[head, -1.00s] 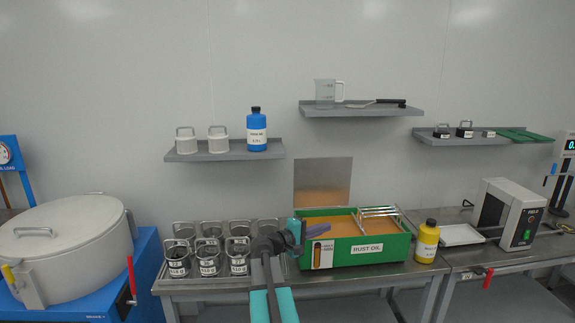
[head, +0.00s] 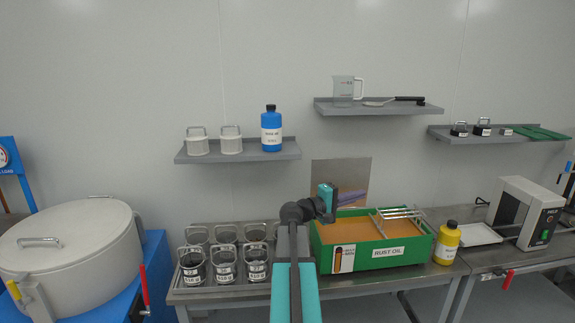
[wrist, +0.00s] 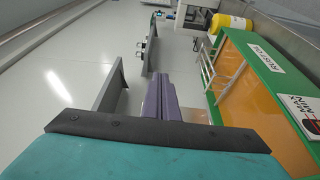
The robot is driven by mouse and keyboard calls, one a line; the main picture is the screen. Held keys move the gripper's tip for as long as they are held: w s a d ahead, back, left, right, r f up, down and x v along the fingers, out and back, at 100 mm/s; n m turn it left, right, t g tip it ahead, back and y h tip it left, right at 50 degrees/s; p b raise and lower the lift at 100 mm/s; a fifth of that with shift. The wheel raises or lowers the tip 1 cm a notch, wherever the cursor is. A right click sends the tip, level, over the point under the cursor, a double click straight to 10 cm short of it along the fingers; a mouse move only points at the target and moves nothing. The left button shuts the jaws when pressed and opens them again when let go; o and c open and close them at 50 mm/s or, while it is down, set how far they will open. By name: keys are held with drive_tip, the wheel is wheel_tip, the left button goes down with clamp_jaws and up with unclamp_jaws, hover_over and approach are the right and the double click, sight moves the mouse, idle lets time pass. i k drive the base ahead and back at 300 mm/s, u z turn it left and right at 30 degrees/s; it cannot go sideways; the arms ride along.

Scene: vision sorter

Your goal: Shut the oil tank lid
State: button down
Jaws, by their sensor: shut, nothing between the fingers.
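The oil tank is a green box (head: 347,262) labelled RUST OIL, with orange oil inside; it also shows at the right of the wrist view (wrist: 238,84). Its lid (head: 341,173) appears as a shiny metal plate standing upright along the tank's back edge, so the tank is open. My gripper (head: 362,197) has purple fingers, shut and empty. In the head view it appears above the tank's left part, overlapping the lid's lower part; I cannot tell whether it touches. The fingers (wrist: 161,82) also show in the wrist view. I cannot clearly make out the lid there.
A wire rack (head: 398,213) lies across the tank's right part. A yellow bottle (head: 447,246) stands right of the tank. Several metal baskets (head: 225,265) stand on the left. Wall shelves (head: 240,153) (head: 380,108) hang above; the wall between them is clear.

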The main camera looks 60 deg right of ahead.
sight(346, 174)
drive_tip(key=i, duration=1.05)
drive_tip(key=z, duration=0.05)
